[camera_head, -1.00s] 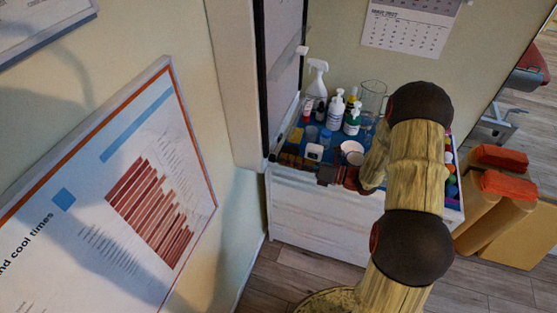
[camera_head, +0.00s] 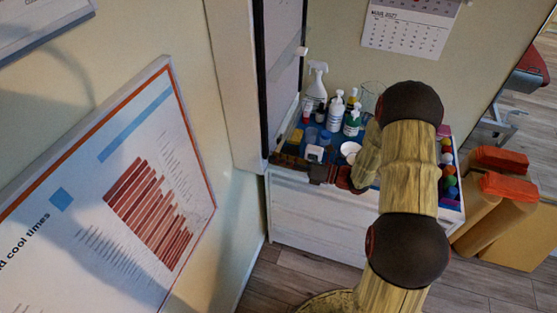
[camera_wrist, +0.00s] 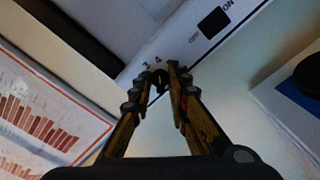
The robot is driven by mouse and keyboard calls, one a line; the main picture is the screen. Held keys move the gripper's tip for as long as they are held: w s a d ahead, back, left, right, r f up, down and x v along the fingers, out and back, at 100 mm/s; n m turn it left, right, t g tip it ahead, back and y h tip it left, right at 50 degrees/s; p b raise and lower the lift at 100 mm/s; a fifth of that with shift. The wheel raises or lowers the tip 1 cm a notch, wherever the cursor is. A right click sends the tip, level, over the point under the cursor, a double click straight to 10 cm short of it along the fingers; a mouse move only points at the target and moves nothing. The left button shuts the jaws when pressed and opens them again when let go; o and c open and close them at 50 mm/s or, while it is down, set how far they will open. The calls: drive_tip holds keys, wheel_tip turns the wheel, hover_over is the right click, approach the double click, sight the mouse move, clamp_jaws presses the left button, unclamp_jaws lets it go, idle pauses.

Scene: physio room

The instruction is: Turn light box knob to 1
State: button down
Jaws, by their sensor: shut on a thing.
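The light box (camera_head: 284,65) is a tall pale panel with a black edge, standing at the left of the trolley. In the wrist view its white strip (camera_wrist: 182,62) carries the printed figures 3 and 4 and a black switch (camera_wrist: 213,22) marked ON. The small dark knob (camera_wrist: 160,77) sits just below the figures, between my fingertips. My gripper (camera_head: 287,161) reaches leftward to the lower end of the light box; in the wrist view my gripper (camera_wrist: 160,76) is shut on the knob. The knob's pointer and the other figures are hidden or too dark to read.
A trolley (camera_head: 300,202) holds a spray bottle (camera_head: 317,82), pump bottles (camera_head: 336,108), a white cup (camera_head: 350,152) and a glass jar close beside my gripper. A framed chart (camera_head: 120,180) hangs at the left. Orange-topped rolls (camera_head: 497,160) stand at the right.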

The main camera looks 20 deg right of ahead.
drive_tip(key=shift+n, duration=0.3)
drive_tip(key=shift+s+a+f+n+b, duration=0.1)
drive_tip(key=shift+n+b, duration=2)
drive_tip(key=shift+n, duration=1.9)
drive_tip(key=shift+s+a+f+n+b, duration=0.1)
drive_tip(key=shift+n+b, duration=2.05)
drive_tip(key=shift+n, duration=1.85)
drive_tip(key=shift+s+f+n+b, duration=0.1)
drive_tip(key=shift+n+b, duration=2)
drive_tip(key=shift+n, duration=1.9)
drive_tip(key=shift+r, duration=0.15)
drive_tip(key=c, duration=1.9)
unclamp_jaws()
